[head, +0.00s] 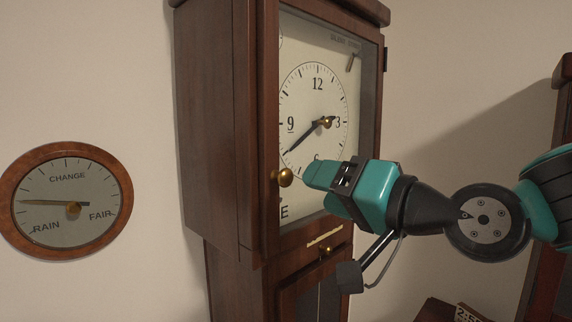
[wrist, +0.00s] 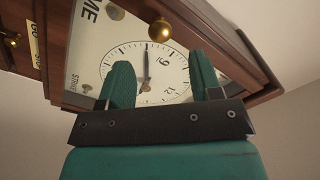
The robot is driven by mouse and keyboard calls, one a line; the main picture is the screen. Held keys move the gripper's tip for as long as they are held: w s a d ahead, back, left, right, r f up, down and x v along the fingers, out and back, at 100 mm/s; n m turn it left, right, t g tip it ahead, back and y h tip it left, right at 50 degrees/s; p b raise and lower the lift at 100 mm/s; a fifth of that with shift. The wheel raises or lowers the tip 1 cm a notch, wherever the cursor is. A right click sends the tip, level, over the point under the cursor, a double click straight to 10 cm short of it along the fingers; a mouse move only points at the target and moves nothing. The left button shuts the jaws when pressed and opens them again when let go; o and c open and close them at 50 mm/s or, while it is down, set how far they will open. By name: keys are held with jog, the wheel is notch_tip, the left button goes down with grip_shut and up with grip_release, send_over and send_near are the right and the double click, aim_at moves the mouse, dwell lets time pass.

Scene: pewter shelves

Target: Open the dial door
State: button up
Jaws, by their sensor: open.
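The dial door (head: 266,135) is a wooden-framed glazed door on the front of a tall clock. It looks shut over the white dial (head: 300,103). A round brass knob (head: 285,177) sits on its left stile, and a hinge shows at its right edge. My gripper (head: 308,178) is just right of the knob in the head view, with teal fingers pointing at it. In the wrist view the fingers are apart and empty, and the knob (wrist: 160,28) shows beyond the fingertips, between them. I see no contact with the knob.
A lower door with a small brass knob (head: 325,252) is below the dial door. A round barometer (head: 66,200) hangs on the wall at left. Another wooden case (head: 562,90) stands at the right edge. The wall between barometer and clock is bare.

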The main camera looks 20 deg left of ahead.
aim_at(289, 180)
jog(key=p+x, duration=0.3)
jog(key=x, duration=0.5)
jog(key=shift+w+a, duration=0.1)
jog(key=shift+a, duration=0.1)
jog(key=shift+c, duration=0.2)
